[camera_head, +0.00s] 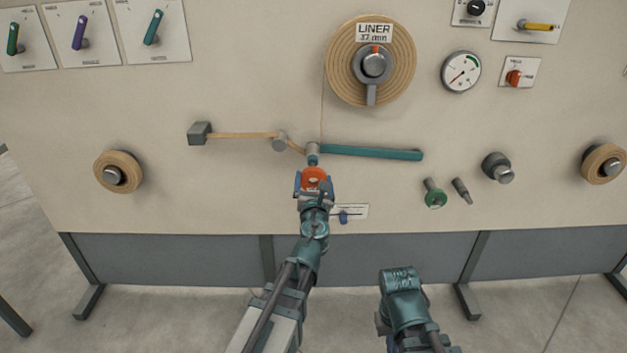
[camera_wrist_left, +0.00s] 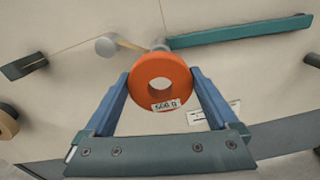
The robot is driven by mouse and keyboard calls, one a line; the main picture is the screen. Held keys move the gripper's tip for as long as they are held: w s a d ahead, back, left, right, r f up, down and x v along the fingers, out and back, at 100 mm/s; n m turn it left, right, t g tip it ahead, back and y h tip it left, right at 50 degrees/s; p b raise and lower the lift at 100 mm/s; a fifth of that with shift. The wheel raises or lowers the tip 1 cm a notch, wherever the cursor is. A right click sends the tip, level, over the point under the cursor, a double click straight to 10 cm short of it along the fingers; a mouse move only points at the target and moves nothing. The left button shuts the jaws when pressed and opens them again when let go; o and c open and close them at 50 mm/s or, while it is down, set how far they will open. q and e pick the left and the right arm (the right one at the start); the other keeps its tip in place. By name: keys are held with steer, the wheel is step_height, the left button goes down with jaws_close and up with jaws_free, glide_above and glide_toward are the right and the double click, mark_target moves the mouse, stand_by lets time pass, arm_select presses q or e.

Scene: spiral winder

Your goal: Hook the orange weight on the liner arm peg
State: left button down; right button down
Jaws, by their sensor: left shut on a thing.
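The orange weight (camera_head: 315,178) is a ring with a hole in its middle and a white label. In the left wrist view the orange weight (camera_wrist_left: 183,72) sits between the two blue fingers. My left gripper (camera_head: 313,186) is shut on it, in front of the panel. The teal liner arm (camera_head: 372,153) runs right from a grey round end, which I take to be the peg (camera_head: 312,150), just above the weight. The weight partly covers this end in the wrist view; I cannot tell whether they touch. My right gripper is not clearly visible; its arm is at lower right.
A beige strip runs left from a small roller (camera_head: 279,141) to a grey block (camera_head: 199,133). The large liner roll (camera_head: 370,62) is above. A green knob (camera_head: 434,194) and grey knob (camera_head: 497,167) stick out at right. A small label plate (camera_head: 355,211) is beside my left gripper.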

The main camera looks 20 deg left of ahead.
mark_target(313, 164)
arm_select(q)
steer(key=shift+w, duration=0.15)
steer(key=shift+x, duration=3.5)
steer(key=shift+w+a+f, duration=0.15)
steer(key=shift+w+f, duration=0.1)
steer(key=shift+f, duration=0.05)
steer(key=shift+f+b, duration=0.1)
steer(key=shift+b, duration=0.2)
